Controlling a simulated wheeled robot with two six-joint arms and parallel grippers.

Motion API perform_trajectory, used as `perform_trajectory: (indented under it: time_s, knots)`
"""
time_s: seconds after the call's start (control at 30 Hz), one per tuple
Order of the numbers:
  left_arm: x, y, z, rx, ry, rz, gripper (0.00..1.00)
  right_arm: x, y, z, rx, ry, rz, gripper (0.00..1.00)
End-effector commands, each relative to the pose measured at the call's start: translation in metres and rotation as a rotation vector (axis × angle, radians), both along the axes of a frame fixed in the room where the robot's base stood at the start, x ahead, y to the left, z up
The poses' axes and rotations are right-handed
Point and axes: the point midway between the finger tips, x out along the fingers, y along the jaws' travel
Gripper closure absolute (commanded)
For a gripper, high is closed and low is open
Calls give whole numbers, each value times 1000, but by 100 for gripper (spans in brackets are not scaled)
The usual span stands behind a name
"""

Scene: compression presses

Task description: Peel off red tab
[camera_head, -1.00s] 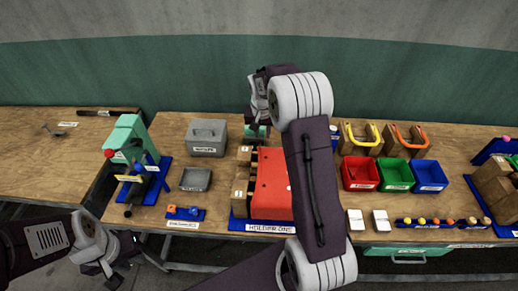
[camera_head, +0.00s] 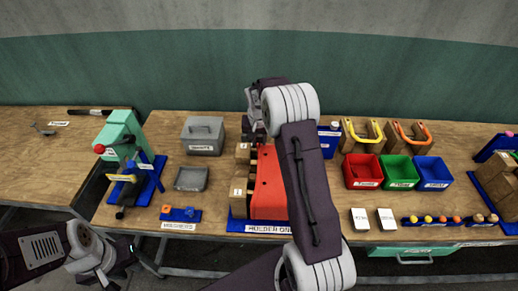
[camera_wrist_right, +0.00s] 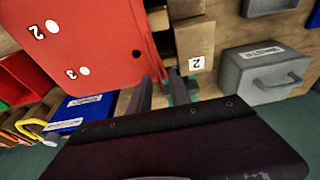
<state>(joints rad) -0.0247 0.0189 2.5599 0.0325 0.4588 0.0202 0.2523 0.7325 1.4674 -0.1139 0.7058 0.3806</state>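A large red panel (camera_head: 268,185) stands in the blue holder labelled "HOLDER ONE" (camera_head: 252,228). In the right wrist view the red panel (camera_wrist_right: 85,45) shows the numbers 2 and 3 with white dots. I cannot make out a separate red tab. My right gripper (camera_head: 255,135) is at the back edge of the panel; my arm hides the panel's right side. In the right wrist view its two fingers (camera_wrist_right: 162,92) are a little apart beside the panel's edge, with nothing clearly between them. My left gripper (camera_head: 118,262) is open and empty in front of the table.
Brown blocks (camera_head: 242,175) stand left of the panel. A grey lidded box (camera_head: 203,134), a grey tray (camera_head: 191,179) and a green press (camera_head: 122,140) are further left. Red (camera_head: 362,170), green (camera_head: 398,171) and blue (camera_head: 433,172) bins stand to the right. Bare wood lies between the tray and holder.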

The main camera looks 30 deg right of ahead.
Motion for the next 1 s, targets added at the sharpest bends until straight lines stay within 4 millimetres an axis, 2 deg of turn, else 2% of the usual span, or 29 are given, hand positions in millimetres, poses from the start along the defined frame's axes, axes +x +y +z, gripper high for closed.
perform_trajectory:
  time_s: [0.03, 0.07, 0.7, 1.0]
  knots:
    - [0, 0, 0, 0, 0, 0, 73, 0, 0, 0, 0, 0, 0, 91]
    - [0, 0, 0, 0, 0, 0, 73, 0, 0, 0, 0, 0, 0, 100]
    - [0, 0, 5, 0, 0, 0, 73, 0, 0, 6, -1, -1, 0, 100]
    - [0, 0, 28, 0, 0, 0, 73, 0, 0, 33, -1, -1, 0, 100]
